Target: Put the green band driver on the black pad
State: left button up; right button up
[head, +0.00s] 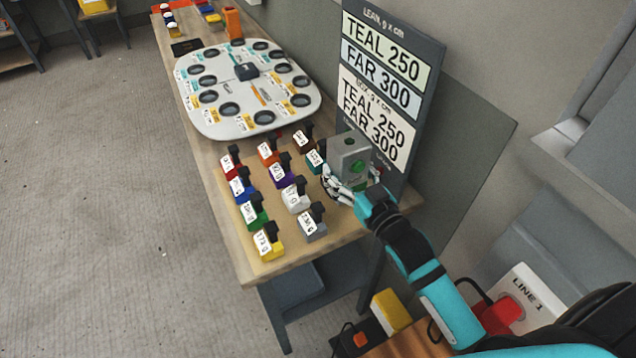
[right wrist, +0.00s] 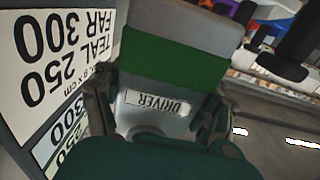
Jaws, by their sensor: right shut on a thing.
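The green band driver (right wrist: 172,68) is a grey body with a wide green band and a DRIVER label in the right wrist view. My right gripper (head: 347,186) is shut on it, with one finger on each side of the labelled part. In the head view a grey block shape with a green patch (head: 357,167) shows at the fingers, beside the sign at the right table edge; the fingers partly cover it. The black pad (head: 186,47) lies flat near the far left end of the table, well away from the gripper. My left gripper is out of view.
A white board (head: 205,118) with round dark wells lies mid-table, between gripper and pad. Several coloured labelled blocks with black tops stand on a tan mat (head: 262,264) left of the gripper. A tall sign (head: 392,72) stands close behind. An orange block (head: 233,25) stands near the pad.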

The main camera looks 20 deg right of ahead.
aim_at(347, 183)
jog(key=shift+s+f, duration=0.25)
jog(key=shift+f, duration=1.3)
notch_tip(347, 183, down, 4)
jog(key=shift+w+r, duration=0.15)
jog(key=shift+r, duration=0.05)
jog(key=shift+f, duration=0.2)
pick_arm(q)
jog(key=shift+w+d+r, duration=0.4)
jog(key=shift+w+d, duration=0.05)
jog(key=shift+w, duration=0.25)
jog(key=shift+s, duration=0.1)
pick_arm(e)
jog(key=shift+f, duration=0.1)
jog(key=o, duration=1.3)
jog(key=shift+c, duration=0.2)
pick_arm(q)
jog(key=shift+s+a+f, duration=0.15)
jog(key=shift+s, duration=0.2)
